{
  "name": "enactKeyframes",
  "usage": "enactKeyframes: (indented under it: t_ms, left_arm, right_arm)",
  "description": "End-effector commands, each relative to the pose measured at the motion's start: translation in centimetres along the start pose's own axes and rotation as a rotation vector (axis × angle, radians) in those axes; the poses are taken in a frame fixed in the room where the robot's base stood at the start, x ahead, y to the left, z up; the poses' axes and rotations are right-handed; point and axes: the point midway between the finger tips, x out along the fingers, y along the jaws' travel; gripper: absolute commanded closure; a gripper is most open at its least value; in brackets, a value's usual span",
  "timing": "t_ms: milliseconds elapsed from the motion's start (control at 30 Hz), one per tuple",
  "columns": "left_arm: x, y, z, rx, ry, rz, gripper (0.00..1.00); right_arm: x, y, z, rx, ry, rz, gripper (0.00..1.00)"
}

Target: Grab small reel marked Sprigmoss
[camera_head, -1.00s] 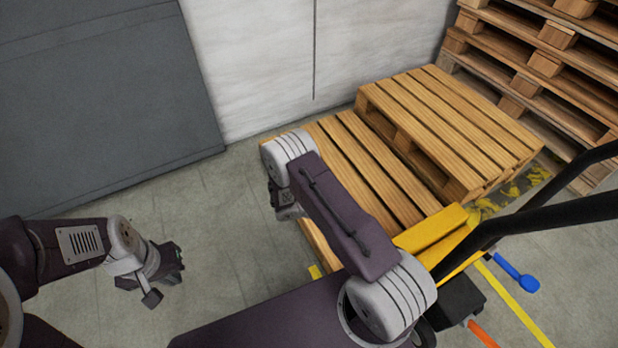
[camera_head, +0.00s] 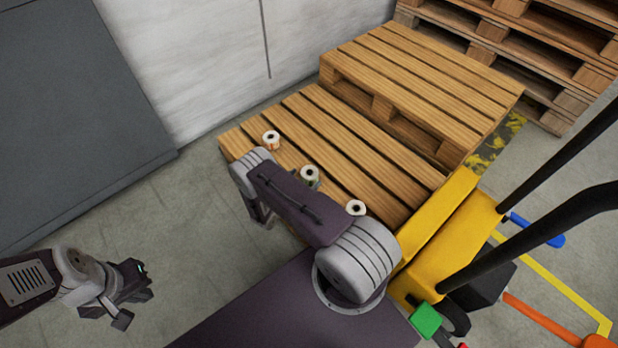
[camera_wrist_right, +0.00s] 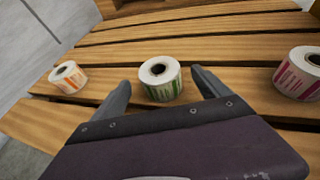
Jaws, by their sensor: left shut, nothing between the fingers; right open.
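Three small label reels stand on the wooden pallet: one with orange print (camera_wrist_right: 68,78), one with green print (camera_wrist_right: 161,80) and one with magenta print (camera_wrist_right: 299,74). The print is too small to read, so I cannot tell which is Sprigmoss. In the head view the reels form a diagonal row: far-left reel (camera_head: 271,141), middle reel (camera_head: 310,175) and near reel (camera_head: 355,208). My right gripper (camera_wrist_right: 161,86) is open, its fingers pointing toward the green reel, which appears between the tips, not gripped. My left gripper (camera_head: 133,285) is shut and empty over the floor, away from the pallet.
The reels' pallet (camera_head: 367,170) has a raised pallet (camera_head: 420,80) behind it. A yellow pallet jack (camera_head: 445,225) with black handle bars stands at right. More pallets are stacked at the back right. A grey panel (camera_head: 70,110) is at left, with clear floor before it.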

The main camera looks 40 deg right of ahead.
Motion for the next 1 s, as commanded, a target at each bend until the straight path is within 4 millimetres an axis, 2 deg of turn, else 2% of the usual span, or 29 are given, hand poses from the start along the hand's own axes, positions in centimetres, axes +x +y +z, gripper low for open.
enactKeyframes:
  t_ms: [33, 133, 300, 500, 567, 767, 800, 1000]
  left_arm:
    - [1.5, 0.0, 0.2, 0.000, 0.000, 0.000, 1.00]
    - [3.4, -0.1, 0.4, 0.000, -0.001, 0.000, 1.00]
    - [4.0, -0.1, 0.4, 0.000, -0.001, 0.000, 1.00]
    - [3.7, -0.1, 0.4, 0.000, 0.000, 0.000, 1.00]
    - [3.7, -0.1, 0.4, 0.000, 0.000, 0.000, 1.00]
    - [3.7, -0.1, 0.4, 0.000, 0.000, 0.000, 1.00]
    - [3.7, -0.1, 0.4, 0.000, 0.000, 0.000, 1.00]
    - [3.6, -0.1, 0.4, 0.000, 0.000, 0.000, 1.00]
  right_arm:
    - [1.2, -0.1, -0.7, 0.004, 0.000, -0.006, 0.13]
    - [3.2, 0.0, -0.8, 0.004, -0.001, -0.006, 0.13]
    - [4.8, 0.0, -0.2, 0.002, -0.001, -0.004, 0.13]
    - [4.7, 0.1, 0.0, 0.001, 0.000, -0.002, 0.13]
    - [4.7, 0.1, 0.0, 0.001, 0.000, -0.002, 0.27]
    - [4.7, 0.1, 0.0, 0.001, 0.000, -0.002, 0.83]
    - [4.7, 0.1, 0.0, 0.001, -0.001, -0.002, 0.86]
    - [4.7, 0.1, 0.1, 0.001, 0.000, -0.002, 0.86]
